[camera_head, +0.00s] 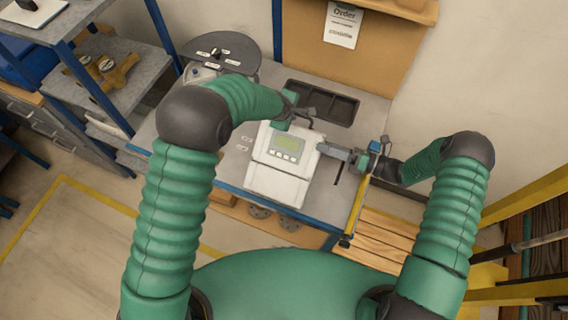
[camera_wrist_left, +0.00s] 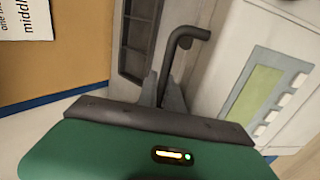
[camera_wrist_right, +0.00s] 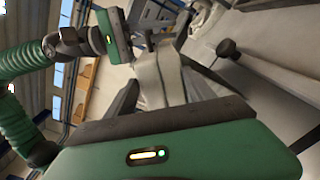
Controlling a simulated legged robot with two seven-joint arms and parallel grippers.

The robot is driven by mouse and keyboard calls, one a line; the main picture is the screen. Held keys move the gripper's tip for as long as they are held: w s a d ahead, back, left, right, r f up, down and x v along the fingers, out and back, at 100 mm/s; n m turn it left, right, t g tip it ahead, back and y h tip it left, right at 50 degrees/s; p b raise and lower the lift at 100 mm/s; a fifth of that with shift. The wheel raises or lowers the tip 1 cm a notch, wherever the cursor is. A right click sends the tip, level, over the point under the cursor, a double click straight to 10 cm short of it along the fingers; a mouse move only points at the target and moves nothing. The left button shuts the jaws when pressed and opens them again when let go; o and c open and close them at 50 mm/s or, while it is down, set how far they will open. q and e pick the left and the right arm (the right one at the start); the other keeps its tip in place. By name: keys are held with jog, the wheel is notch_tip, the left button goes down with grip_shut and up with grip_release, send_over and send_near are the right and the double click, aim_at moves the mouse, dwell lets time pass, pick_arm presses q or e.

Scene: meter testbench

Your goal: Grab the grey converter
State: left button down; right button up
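A pale grey box with a green display (camera_head: 287,143), the likely converter, lies on the bench in the middle of the head view. Its display side also shows at the right of the left wrist view (camera_wrist_left: 225,60). My left gripper (camera_head: 308,114) is at its far right corner, fingers close together on a dark bent handle (camera_wrist_left: 184,42). My right gripper (camera_head: 325,149) is at the box's right edge. In the right wrist view its fingers (camera_wrist_right: 160,90) are apart with a pale part (camera_wrist_right: 158,72) between them; contact is unclear.
A dark compartment tray (camera_head: 325,100) lies behind the box. A round dark panel (camera_head: 222,52) stands at the back left. A yellow rail (camera_head: 355,210) runs along the bench's right edge. Shelves (camera_head: 115,60) stand at the left.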

jog(key=shift+d, duration=0.1)
grip_shut()
jog(key=shift+r, duration=0.2)
notch_tip(320, 180, up, 5)
jog(key=p, duration=0.5)
jog(key=shift+w, duration=0.25)
